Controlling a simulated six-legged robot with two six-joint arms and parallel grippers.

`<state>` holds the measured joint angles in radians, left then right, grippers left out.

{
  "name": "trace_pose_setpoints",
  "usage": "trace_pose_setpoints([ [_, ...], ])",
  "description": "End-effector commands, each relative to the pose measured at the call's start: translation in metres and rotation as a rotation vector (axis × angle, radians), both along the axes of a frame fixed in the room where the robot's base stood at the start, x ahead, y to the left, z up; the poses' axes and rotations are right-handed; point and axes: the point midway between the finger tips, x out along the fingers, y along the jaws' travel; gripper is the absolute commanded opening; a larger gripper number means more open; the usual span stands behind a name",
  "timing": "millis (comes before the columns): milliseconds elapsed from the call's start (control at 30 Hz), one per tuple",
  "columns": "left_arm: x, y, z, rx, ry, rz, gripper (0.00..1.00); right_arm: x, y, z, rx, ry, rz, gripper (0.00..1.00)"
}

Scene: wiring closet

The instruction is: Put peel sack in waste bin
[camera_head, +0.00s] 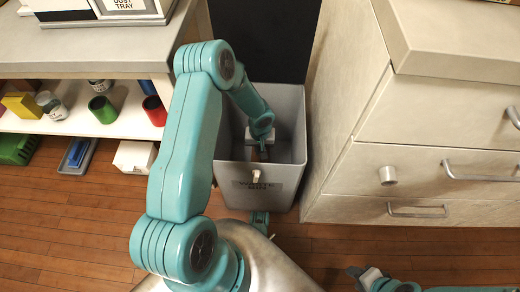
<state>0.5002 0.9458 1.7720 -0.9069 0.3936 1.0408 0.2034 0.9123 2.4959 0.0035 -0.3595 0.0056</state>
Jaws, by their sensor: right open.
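The grey waste bin (227,172) stands on the floor in the middle, open at the top, with a label on its front wall. My left arm bends over the bin from the left. Its gripper (261,152) points down inside the opening, and I cannot tell whether its fingers are apart. A small brownish patch shows at its fingertips, too small to name. I cannot make out the peel sack for certain. My right gripper (358,273) is open and low at the bottom right, away from the bin, with nothing visible in it.
A shelf (130,128) at left holds a green cup (102,109), a red cup (154,110) and jars. A beige drawer cabinet (425,138) with protruding handles stands close at the bin's right. A dust tray box (120,12) sits on the left counter. Wooden floor is clear at lower left.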

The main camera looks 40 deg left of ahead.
Motion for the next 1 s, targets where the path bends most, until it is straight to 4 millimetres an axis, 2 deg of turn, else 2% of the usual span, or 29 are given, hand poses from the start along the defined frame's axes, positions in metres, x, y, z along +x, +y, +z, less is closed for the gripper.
trace_pose_setpoints([
  [267, 0.000, 0.000, -0.002, 0.001, -0.001, 0.000, 0.00, 0.002, 0.000, -0.004, -0.002, -0.007, 0.000, 0.43],
  [367, 0.000, 0.000, -0.001, 0.000, 0.000, 0.000, 0.32, 0.003, 0.000, -0.003, -0.001, -0.009, -0.001, 0.43],
  [400, 0.000, 0.000, -0.001, 0.000, 0.000, 0.000, 0.35, 0.003, 0.000, -0.003, -0.001, -0.009, -0.001, 0.43],
  [667, 0.000, 0.000, 0.000, 0.000, 0.000, 0.000, 0.35, 0.002, 0.000, -0.002, -0.002, -0.008, -0.001, 0.43],
  [767, 0.000, 0.000, 0.007, 0.001, -0.001, 0.000, 0.35, -0.001, 0.000, 0.005, 0.000, 0.002, 0.001, 0.43],
  [1000, 0.000, 0.001, 0.062, 0.001, -0.003, 0.001, 0.35, -0.006, 0.004, 0.028, 0.004, 0.015, 0.016, 0.43],
])
